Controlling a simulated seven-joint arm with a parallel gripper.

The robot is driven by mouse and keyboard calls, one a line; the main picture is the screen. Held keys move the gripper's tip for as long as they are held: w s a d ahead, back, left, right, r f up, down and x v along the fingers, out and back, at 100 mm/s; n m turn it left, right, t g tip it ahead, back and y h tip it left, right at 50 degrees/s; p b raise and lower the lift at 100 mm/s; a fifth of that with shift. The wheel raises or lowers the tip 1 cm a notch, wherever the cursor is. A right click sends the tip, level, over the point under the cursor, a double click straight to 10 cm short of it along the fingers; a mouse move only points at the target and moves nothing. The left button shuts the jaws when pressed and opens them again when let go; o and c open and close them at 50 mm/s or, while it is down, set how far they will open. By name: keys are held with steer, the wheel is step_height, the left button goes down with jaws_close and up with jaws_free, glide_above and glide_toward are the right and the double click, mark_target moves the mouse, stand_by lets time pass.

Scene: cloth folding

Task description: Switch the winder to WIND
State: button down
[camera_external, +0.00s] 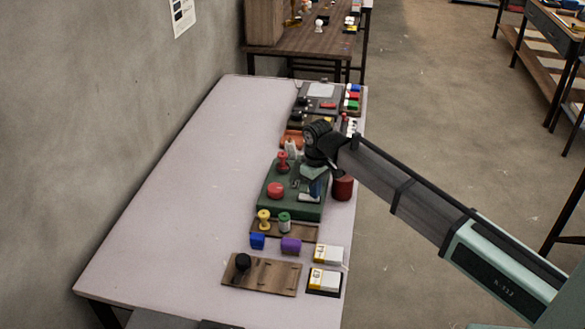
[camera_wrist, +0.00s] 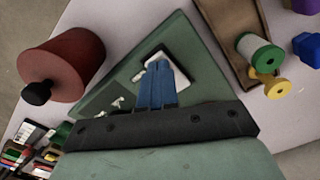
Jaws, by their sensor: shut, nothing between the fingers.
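A green machine base, which looks like the winder (camera_external: 290,207), stands on the table's right half. It carries a red dome (camera_external: 275,190) and a red post (camera_external: 283,160). In the wrist view its flat green top (camera_wrist: 190,35) fills the middle, with a small white plate (camera_wrist: 179,76) on it. My gripper (camera_external: 314,196) is shut and empty over the right part of the base. Its blue fingers (camera_wrist: 157,66) overlap the white plate in the wrist view; I cannot tell whether they touch it. The fingers hide part of the plate, and no WIND label is readable.
A red cylinder (camera_external: 342,188) with a black knob stands close beside the base. A green spool (camera_external: 284,224) and yellow spool (camera_external: 264,218) stand on a wooden rack in front. Blocks and boxes lie nearer. The table's left half (camera_external: 190,180) is clear.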

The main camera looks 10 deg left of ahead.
steer(key=shift+f, duration=0.2)
steer(key=shift+r, duration=3.5)
